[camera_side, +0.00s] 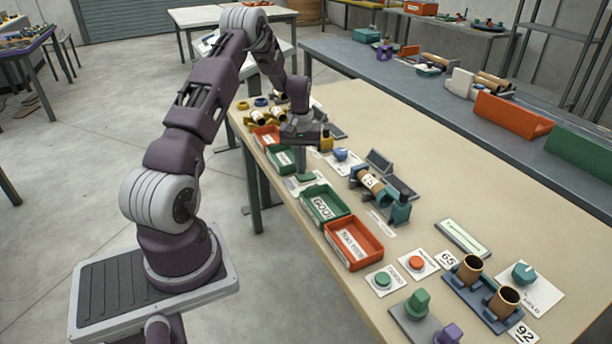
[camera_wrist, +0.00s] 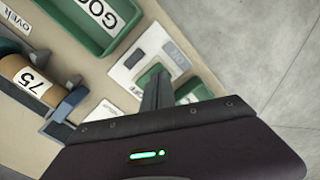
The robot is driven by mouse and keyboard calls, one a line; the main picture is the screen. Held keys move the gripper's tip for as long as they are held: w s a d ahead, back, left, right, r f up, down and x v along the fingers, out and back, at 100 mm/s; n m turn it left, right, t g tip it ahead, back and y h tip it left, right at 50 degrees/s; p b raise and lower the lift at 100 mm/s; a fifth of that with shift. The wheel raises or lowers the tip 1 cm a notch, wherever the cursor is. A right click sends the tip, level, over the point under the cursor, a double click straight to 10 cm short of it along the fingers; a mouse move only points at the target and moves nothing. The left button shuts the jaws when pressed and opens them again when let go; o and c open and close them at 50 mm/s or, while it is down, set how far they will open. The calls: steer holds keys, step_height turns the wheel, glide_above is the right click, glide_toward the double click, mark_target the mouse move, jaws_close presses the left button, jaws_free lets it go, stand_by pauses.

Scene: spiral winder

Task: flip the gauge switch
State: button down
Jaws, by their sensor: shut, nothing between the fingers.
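The switch is a green rocker (camera_wrist: 150,75) on a pale plate, with a grey square on the plate and lettering beside it that seems to read "OFF". In the side view the green rocker (camera_side: 305,178) lies near the table's left edge, beyond the green bin. My gripper (camera_side: 302,170) points down right over it, fingers shut and empty. In the wrist view the gripper's fingers (camera_wrist: 157,90) overlap the rocker and hide part of it. I cannot tell whether the fingertips touch it or which way it is tilted.
A green bin (camera_side: 322,221) marked "GOOD" and an orange bin (camera_side: 354,262) stand on the near side. Another green bin (camera_side: 278,170) stands on the far side. A blue knob (camera_side: 340,154) and a cradle with a roll (camera_side: 370,183) are to the right.

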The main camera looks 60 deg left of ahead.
mark_target(301, 177)
steer(key=shift+f, duration=0.7)
steer(key=shift+r, duration=3.55)
steer(key=s+d+r+m+t+y, duration=0.1)
steer(key=s+d+r+m, duration=0.15)
steer(key=d+r, duration=0.85)
steer(key=s+d+r+m+t, duration=0.2)
steer(key=d+r+m, duration=0.2)
steer(key=d+r, duration=0.7)
steer(key=s+d+m+t+h, duration=0.1)
steer(key=s+d+m, duration=0.4)
steer(key=s+d, duration=0.7)
steer(key=s+t, duration=0.1)
steer(key=s, duration=0.3)
steer(key=shift+s+d+t, duration=0.3)
steer(key=shift+s+d, duration=0.05)
steer(key=shift+s, duration=0.05)
